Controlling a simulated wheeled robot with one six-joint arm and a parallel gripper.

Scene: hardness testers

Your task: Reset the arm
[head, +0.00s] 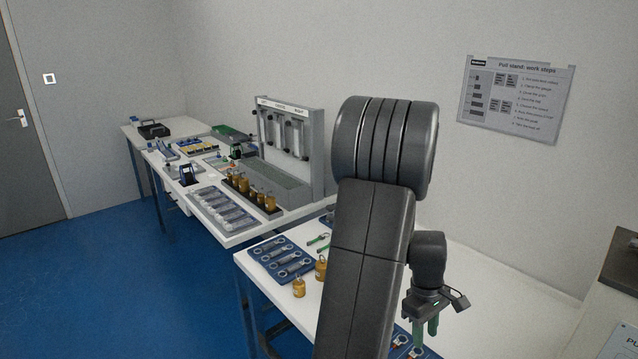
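My arm rises in the front of the head view, bends at the top and hangs down on the right. My gripper (430,325) points down at the lower right, above or beside the near white table (480,290). Green finger-like parts show below its dark body. I cannot tell whether they are apart or closed, or whether anything is between them. My own arm hides the middle of the near table.
A blue tray of metal parts (283,258) and a brass weight (299,288) are on the near table, left of my arm. Another blue tray (402,345) lies below my gripper. A grey test stand (318,150) stands on the far table. The blue floor (130,270) is clear at left.

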